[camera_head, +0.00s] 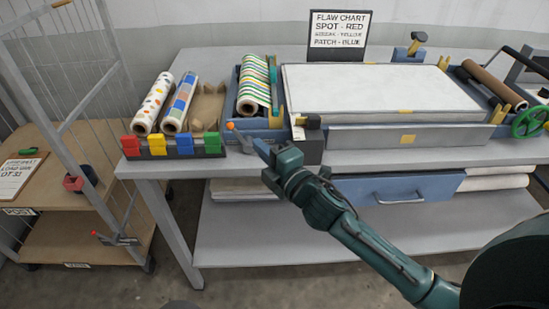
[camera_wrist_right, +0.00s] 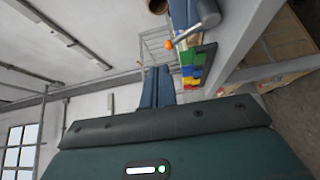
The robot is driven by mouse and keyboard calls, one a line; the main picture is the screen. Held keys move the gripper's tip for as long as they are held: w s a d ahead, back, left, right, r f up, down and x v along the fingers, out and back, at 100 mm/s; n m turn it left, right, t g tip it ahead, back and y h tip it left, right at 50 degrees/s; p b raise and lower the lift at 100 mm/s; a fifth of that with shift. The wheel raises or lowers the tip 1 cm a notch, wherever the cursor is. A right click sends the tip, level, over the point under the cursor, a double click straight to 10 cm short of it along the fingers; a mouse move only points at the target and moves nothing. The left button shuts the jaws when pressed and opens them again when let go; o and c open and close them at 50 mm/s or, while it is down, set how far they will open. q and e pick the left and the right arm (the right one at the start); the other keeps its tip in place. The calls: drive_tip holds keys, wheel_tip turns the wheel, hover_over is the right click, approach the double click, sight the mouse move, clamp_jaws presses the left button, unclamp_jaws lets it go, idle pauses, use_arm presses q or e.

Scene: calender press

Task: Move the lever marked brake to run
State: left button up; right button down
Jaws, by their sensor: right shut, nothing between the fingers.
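A lever with an orange ball knob (camera_head: 230,125) stands at the front left of the press, just right of the coloured blocks. No brake or run mark is legible. In the right wrist view the orange knob (camera_wrist_right: 168,44) sits on a rod from a grey hub (camera_wrist_right: 207,12). My right gripper (camera_head: 262,147) is just right of and nearer than the knob, apart from it as far as I can tell. Its blue fingers (camera_wrist_right: 157,88) are shut and empty, and the knob shows beyond them to the right. My left gripper is not in view.
Red, yellow, blue and green blocks (camera_head: 158,145) line the table's front left edge. Patterned rolls (camera_head: 180,103) lie behind them, and a striped roll (camera_head: 254,86) lies in the press. A wire cart (camera_head: 70,130) stands left. A flaw chart (camera_head: 339,30) stands behind.

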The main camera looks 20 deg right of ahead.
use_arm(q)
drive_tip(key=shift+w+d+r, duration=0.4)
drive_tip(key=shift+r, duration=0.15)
use_arm(e)
drive_tip(key=s, duration=0.1)
drive_tip(key=s+r, duration=0.1)
drive_tip(key=s, duration=0.1)
drive_tip(key=s+d, duration=0.1)
drive_tip(key=shift+s+r, duration=0.15)
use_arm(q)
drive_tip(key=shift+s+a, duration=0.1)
